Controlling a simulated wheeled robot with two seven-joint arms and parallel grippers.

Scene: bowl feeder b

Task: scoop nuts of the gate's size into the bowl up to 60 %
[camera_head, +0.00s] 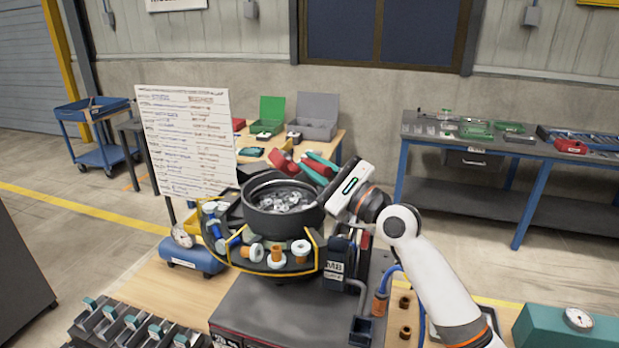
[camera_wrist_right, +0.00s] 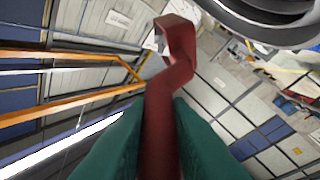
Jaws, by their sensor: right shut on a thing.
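The dark round bowl (camera_head: 284,225) of the feeder stands in the middle of the head view with several silvery nuts (camera_head: 287,200) in it. My right gripper (camera_head: 314,169) is behind the bowl's far right rim, its teal fingers shut on the handle of a red scoop (camera_head: 284,163). In the right wrist view the scoop (camera_wrist_right: 178,35) extends from between the teal fingers and ends in a box-like head; its contents cannot be told. The bowl's rim (camera_wrist_right: 268,25) shows at that view's upper right. The gate cannot be made out. My left gripper is not in view.
A ring with white and orange spools (camera_head: 276,256) surrounds the bowl's front. A paper board (camera_head: 187,140) stands left. A blue tank with a gauge (camera_head: 190,255) and a row of teal-topped clamps (camera_head: 130,325) are near the front left. A dark box (camera_head: 337,265) stands right of the bowl.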

